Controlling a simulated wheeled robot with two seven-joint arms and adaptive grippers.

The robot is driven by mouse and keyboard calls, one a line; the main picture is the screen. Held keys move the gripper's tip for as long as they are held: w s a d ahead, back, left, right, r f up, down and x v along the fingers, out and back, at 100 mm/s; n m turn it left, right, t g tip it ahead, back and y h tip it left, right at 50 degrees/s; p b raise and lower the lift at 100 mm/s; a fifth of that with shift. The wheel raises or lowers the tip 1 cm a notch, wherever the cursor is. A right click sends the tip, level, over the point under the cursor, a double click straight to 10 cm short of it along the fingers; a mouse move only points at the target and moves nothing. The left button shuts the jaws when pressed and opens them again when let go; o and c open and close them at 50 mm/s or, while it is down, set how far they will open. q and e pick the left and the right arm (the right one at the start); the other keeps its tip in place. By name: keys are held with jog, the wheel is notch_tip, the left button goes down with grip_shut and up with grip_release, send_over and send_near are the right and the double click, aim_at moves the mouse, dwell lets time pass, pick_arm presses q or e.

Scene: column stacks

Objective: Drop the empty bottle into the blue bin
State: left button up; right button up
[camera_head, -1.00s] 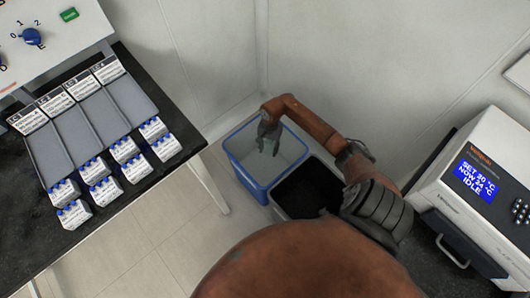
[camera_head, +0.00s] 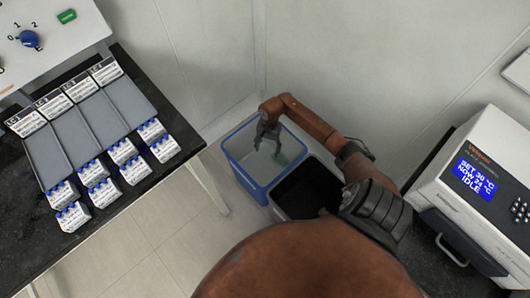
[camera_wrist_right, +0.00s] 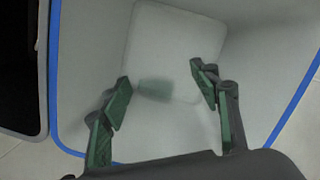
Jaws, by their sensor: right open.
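The blue bin (camera_head: 247,180) is a pale tub with a blue rim on the floor; its rim also frames the right wrist view (camera_wrist_right: 55,75). My right gripper (camera_head: 269,147) reaches down over the bin's opening. In the right wrist view its fingers (camera_wrist_right: 163,97) are spread, with green pads and nothing gripped between them. A small blurred greenish-grey shape (camera_wrist_right: 154,91), probably the bottle, shows below the fingers inside the bin. I cannot tell whether it is falling or resting on the bottom. My left gripper is not in view.
A black-lined bin (camera_head: 307,190) stands right beside the blue one. A dark bench with grey lanes (camera_head: 85,125) and several blue-capped boxes is at left. A white instrument with a blue display (camera_head: 475,180) stands at right. Walls close off the back.

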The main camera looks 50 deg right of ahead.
notch_tip(320, 180, up, 11)
jog(key=d, duration=0.1)
jog(key=shift+w+d, duration=0.3)
jog(key=shift+w, duration=0.05)
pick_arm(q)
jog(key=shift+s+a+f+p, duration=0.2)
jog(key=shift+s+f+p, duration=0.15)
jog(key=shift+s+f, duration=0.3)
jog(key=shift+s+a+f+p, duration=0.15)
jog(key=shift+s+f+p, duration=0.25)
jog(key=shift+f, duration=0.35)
pick_arm(e)
notch_tip(320, 180, down, 9)
jog(key=a, duration=0.1)
jog(key=shift+s+a+r, duration=0.2)
jog(key=shift+s+a, duration=0.15)
